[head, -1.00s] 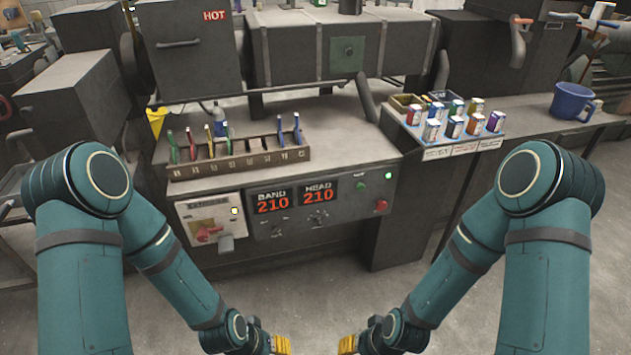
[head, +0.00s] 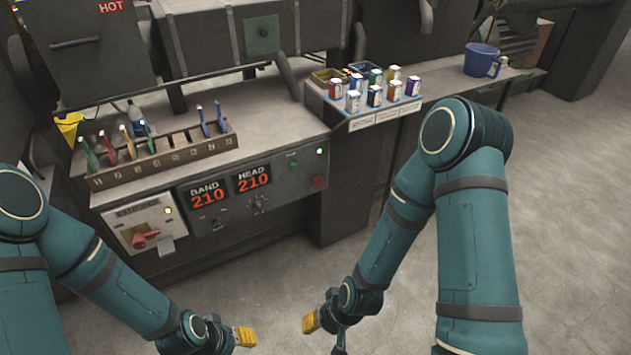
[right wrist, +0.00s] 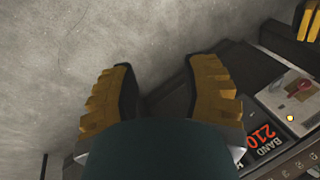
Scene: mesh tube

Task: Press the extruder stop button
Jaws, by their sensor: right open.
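The extruder's control panel (head: 255,205) is on the front of the dark machine, left of centre in the head view. A red round button (head: 318,182) sits at its right end. A green button (head: 293,167) and a lit green lamp (head: 319,151) are close by. My right gripper (head: 311,321) is low in the head view, below the red button and apart from the panel. In the right wrist view, the right gripper's (right wrist: 166,82) yellow fingers are spread and empty. My left gripper (head: 245,337) hangs low in front of the panel, touching nothing visible; its finger gap is unclear.
A red rotary switch (head: 145,239) is on the panel's left. A rack of tools (head: 165,160) stands on the ledge above. Small boxes (head: 375,95) and a blue mug (head: 481,60) are on the side shelf. Floor (head: 565,200) on the right is clear.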

